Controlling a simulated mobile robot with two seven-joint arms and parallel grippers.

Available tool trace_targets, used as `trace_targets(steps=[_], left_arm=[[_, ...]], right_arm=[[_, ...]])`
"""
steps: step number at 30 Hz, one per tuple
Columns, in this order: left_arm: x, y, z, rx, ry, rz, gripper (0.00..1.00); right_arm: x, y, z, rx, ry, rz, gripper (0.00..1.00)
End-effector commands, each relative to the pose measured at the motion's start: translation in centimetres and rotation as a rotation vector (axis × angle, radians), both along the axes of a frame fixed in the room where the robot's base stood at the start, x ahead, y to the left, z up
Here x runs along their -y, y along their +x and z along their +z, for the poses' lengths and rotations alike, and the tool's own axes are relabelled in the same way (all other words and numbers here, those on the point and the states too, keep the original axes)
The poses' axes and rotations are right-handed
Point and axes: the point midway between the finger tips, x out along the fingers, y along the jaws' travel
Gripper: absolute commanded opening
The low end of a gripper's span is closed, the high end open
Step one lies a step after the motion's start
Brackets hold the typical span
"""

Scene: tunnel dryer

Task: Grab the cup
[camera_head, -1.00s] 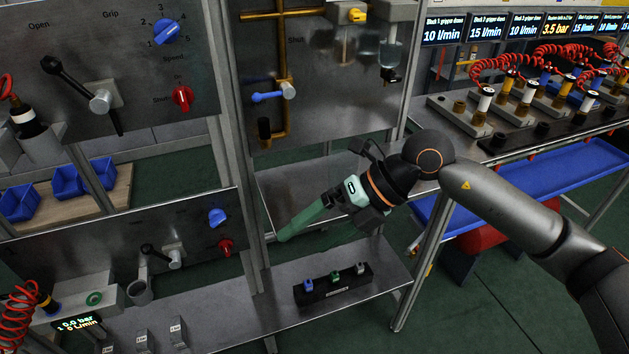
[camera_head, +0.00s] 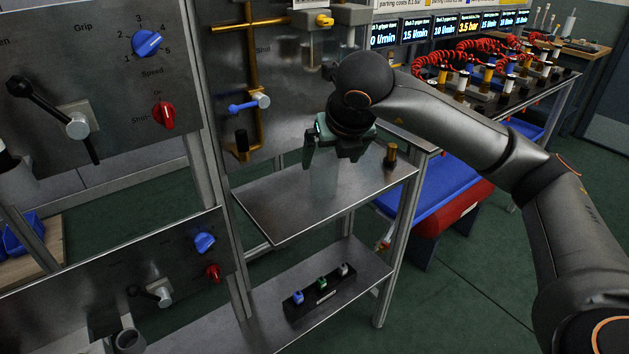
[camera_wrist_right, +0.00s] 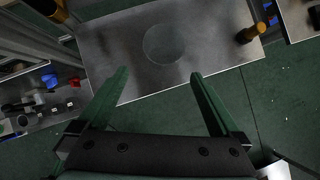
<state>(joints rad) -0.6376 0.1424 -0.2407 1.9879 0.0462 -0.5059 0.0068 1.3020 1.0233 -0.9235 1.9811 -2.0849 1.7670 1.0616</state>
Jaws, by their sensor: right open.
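A clear, see-through cup (camera_head: 324,181) stands upright on the upper metal shelf (camera_head: 270,212). It is faint against the metal, and my gripper hides part of it. In the right wrist view the cup (camera_wrist_right: 163,44) is a faint round outline on the shelf, beyond the fingertips and roughly in line with the gap between them. My right gripper (camera_head: 332,165) points down over the cup in the head view. Its green fingers are spread, and the gap between them (camera_wrist_right: 160,74) is empty in the wrist view. My left gripper is not in view.
A small brass fitting (camera_head: 391,153) stands on the shelf right of the gripper. A panel with a blue-handled valve (camera_head: 250,104) rises behind. A black block with small valves (camera_head: 320,297) sits on the lower shelf. A grey cup-like holder (camera_head: 130,341) is at lower left.

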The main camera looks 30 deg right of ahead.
Motion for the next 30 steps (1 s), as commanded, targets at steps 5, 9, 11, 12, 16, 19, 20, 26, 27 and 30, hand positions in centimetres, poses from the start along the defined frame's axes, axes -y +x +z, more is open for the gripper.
trace_targets(steps=[5, 9, 11, 12, 16, 19, 20, 26, 27, 30], left_arm=[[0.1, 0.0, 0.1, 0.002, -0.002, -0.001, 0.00], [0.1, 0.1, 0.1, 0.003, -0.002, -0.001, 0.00], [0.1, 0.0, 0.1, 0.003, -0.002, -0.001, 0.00], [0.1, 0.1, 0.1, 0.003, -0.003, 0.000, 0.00], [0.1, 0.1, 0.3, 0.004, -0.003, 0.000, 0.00], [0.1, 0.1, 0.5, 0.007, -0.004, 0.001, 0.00], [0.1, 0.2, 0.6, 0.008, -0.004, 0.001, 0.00], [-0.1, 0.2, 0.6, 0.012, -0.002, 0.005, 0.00], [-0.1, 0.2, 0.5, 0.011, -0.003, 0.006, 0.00], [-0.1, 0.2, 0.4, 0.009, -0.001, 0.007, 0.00]], right_arm=[[0.6, 1.6, -2.9, -0.006, 0.000, -0.001, 1.00], [0.9, 2.8, -4.7, -0.005, 0.001, 0.001, 1.00], [1.0, 3.1, -5.2, -0.003, 0.001, 0.002, 1.00], [1.0, 3.2, -5.4, -0.003, 0.002, 0.003, 1.00], [1.3, 3.7, -6.2, -0.005, 0.001, 0.002, 1.00], [1.7, 4.4, -7.4, -0.006, 0.001, 0.000, 1.00], [1.9, 4.7, -7.7, -0.006, 0.001, 0.001, 1.00], [2.3, 5.9, -9.7, -0.004, 0.001, 0.004, 1.00], [2.3, 6.0, -9.9, -0.004, 0.001, 0.004, 1.00], [2.3, 6.0, -10.0, -0.003, 0.002, 0.004, 1.00]])
